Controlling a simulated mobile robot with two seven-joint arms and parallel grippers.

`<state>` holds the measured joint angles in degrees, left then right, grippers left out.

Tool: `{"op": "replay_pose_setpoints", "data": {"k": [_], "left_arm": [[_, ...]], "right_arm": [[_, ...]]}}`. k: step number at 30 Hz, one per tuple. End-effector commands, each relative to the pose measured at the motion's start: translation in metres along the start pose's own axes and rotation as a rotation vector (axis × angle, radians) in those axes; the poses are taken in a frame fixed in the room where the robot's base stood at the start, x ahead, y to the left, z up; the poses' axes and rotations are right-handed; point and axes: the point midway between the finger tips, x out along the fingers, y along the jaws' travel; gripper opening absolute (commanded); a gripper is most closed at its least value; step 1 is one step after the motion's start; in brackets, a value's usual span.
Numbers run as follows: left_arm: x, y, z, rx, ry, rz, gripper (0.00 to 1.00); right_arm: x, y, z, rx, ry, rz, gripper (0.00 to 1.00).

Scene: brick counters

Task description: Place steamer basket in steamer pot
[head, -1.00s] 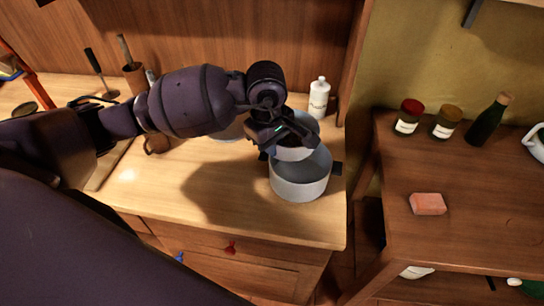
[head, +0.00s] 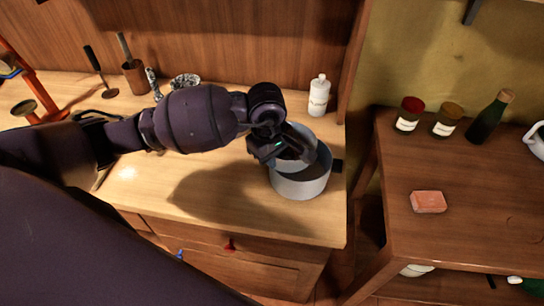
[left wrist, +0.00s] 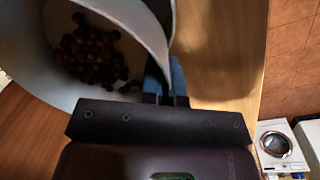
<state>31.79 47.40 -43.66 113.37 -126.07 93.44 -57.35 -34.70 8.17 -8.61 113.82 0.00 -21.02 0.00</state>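The steamer pot (head: 300,187) is a light grey round pot near the right front of the wooden counter. The steamer basket (head: 300,155), pale with a round rim, is at the pot's mouth, overlapping it. Whether it rests inside is hard to tell. My left gripper (head: 275,150) is above the pot's left rear side. In the left wrist view, the gripper's blue fingertips (left wrist: 166,82) are close together on the wall of the basket (left wrist: 125,25), which holds many small brown round pieces (left wrist: 92,52). The gripper hides part of the basket. My right gripper is not in view.
A white bottle (head: 318,95) stands behind the pot. A patterned bowl (head: 185,80) and a wooden utensil holder (head: 135,77) are at the back. A separate table on the right holds jars, a green bottle and a pink block (head: 428,202). The counter's front middle is clear.

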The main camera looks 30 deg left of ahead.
Motion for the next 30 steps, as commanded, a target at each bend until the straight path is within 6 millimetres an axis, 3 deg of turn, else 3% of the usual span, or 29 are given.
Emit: {"op": "replay_pose_setpoints", "data": {"k": [1, 7, 21, 30], "left_arm": [[0.002, 0.000, 0.000, 0.000, 0.000, 0.000, 0.04], [0.000, 0.000, 0.000, 0.000, 0.000, 0.000, 0.33], [-0.009, 0.001, 0.000, 0.000, -0.001, -0.001, 0.33], [-0.066, 0.002, -0.001, 0.002, 0.003, 0.004, 0.33]], "right_arm": [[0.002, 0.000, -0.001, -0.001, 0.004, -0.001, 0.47], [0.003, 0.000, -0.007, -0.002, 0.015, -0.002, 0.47], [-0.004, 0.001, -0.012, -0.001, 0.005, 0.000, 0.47], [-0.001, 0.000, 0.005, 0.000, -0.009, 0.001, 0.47]]}}
